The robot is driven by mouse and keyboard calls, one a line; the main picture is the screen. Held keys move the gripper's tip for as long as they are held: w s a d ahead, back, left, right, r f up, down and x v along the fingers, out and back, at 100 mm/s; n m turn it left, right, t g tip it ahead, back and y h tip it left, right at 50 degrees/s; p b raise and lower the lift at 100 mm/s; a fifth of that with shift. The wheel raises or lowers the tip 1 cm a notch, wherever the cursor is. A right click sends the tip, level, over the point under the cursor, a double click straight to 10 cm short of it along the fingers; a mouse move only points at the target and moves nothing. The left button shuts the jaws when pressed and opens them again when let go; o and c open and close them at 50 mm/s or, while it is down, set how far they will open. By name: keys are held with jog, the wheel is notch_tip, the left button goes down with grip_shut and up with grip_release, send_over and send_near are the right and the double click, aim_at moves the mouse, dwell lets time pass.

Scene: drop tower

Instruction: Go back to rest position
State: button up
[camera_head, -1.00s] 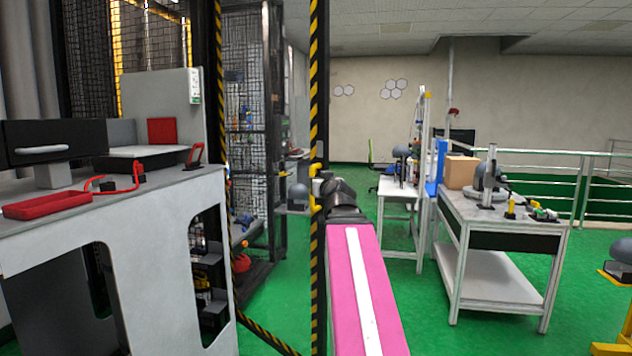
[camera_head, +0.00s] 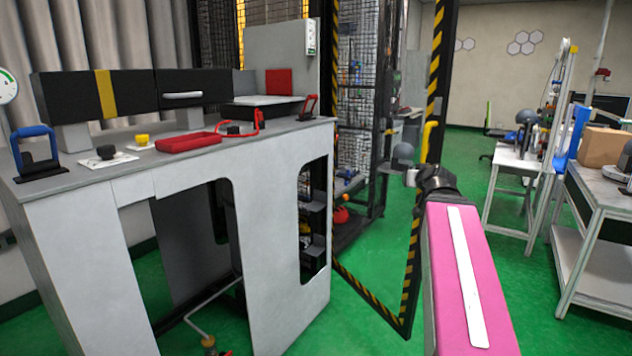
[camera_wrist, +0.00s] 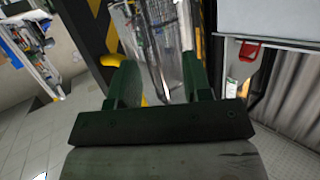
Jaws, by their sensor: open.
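My gripper (camera_wrist: 158,82) shows in the wrist view with its two dark green fingers apart and nothing between them. In the head view my pink arm link reaches up from the bottom right of centre, and the gripper itself cannot be made out there. The arm is in front of the yellow-and-black striped door frame (camera_head: 435,75). The grey workbench (camera_head: 245,170) stands to the left, apart from the arm.
On the bench are a red tray (camera_head: 188,142), a blue-handled holder (camera_head: 36,152) and a black drawer box (camera_head: 184,88). A white table (camera_head: 522,160) and a cart with a cardboard box (camera_head: 604,146) stand at right. Green floor (camera_head: 375,245) lies open between.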

jog(key=s+a+f+g+y, duration=0.15)
jog(key=a+f+g, duration=0.3)
jog(key=f, duration=0.75)
jog(key=s+a+f+g+h, duration=0.1)
jog(key=s+a+f+g, duration=0.3)
jog(key=f, duration=0.7)
jog(key=s+a+f+g, duration=0.2)
jog(key=s+f, duration=0.3)
jog(key=f, duration=0.3)
jog(key=s+a+f+g+h, duration=0.1)
jog(key=s+a+f+g, duration=0.2)
jog(key=f, duration=0.6)
jog(key=shift+s+a+f+g, duration=0.35)
jog(key=shift+s+g, duration=0.1)
jog(key=shift+s, duration=0.55)
